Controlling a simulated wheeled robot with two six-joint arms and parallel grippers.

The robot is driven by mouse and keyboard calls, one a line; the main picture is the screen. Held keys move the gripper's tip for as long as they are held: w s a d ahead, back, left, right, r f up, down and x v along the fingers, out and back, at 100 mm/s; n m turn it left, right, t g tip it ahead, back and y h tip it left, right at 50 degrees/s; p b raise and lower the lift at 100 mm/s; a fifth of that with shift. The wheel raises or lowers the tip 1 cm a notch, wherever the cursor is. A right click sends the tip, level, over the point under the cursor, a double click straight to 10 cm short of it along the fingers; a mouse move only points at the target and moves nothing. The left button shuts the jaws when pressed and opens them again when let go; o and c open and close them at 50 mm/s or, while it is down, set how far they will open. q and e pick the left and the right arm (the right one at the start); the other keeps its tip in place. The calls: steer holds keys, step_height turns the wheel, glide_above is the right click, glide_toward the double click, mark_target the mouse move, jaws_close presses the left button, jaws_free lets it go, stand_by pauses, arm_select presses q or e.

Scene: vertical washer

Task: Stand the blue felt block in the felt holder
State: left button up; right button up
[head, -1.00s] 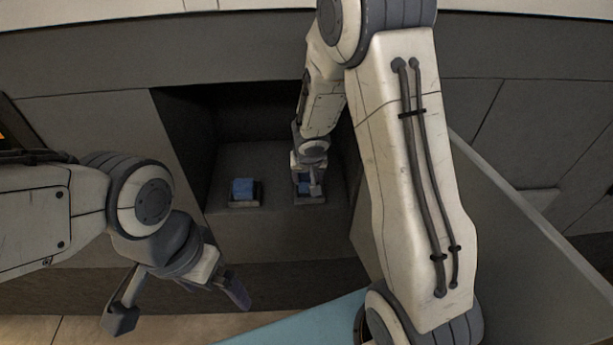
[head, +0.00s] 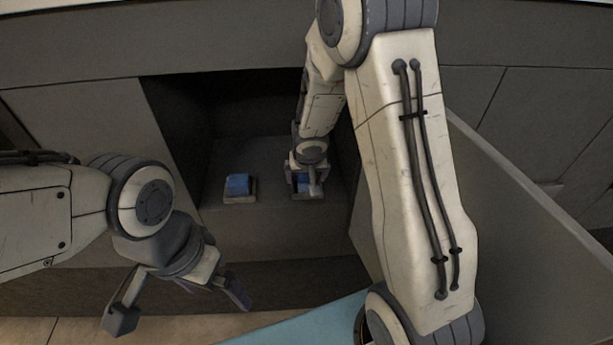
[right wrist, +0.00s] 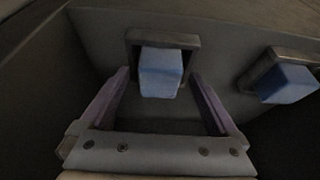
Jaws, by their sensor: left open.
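One blue felt block (head: 304,193) is in a small grey holder in the recess, partly hidden by my right gripper (head: 306,185). In the right wrist view this block (right wrist: 160,72) sits within the grey holder frame (right wrist: 133,46). The spread purple fingers of my right gripper (right wrist: 160,78) are on either side of it, with gaps showing. A second blue block (head: 238,183) is in another grey holder (head: 238,199) to the left; it shows at right in the wrist view (right wrist: 287,84). My left gripper (head: 180,306) is open and empty, well in front of the recess.
The dark recess has a side wall (head: 175,135) close on the left. A grey panel (head: 500,220) stands on the right beside my right arm. A light blue surface (head: 300,325) lies at the bottom. The recess floor between the holders is clear.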

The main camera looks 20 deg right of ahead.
steer(key=p+v, duration=0.5)
steer(key=v, duration=0.5)
steer(key=shift+r+p, duration=0.25)
steer(key=shift+p, duration=0.05)
steer(key=shift+f, duration=0.1)
steer(key=b+x, duration=0.6)
steer(key=x, duration=0.4)
steer(key=shift+f, duration=0.4)
step_height(320, 180, up, 2)
steer(key=p, duration=0.2)
steer(key=shift+r+p, duration=0.25)
steer(key=shift+p, duration=0.05)
steer(key=shift+r+p, duration=0.7)
steer(key=shift+p, duration=0.05)
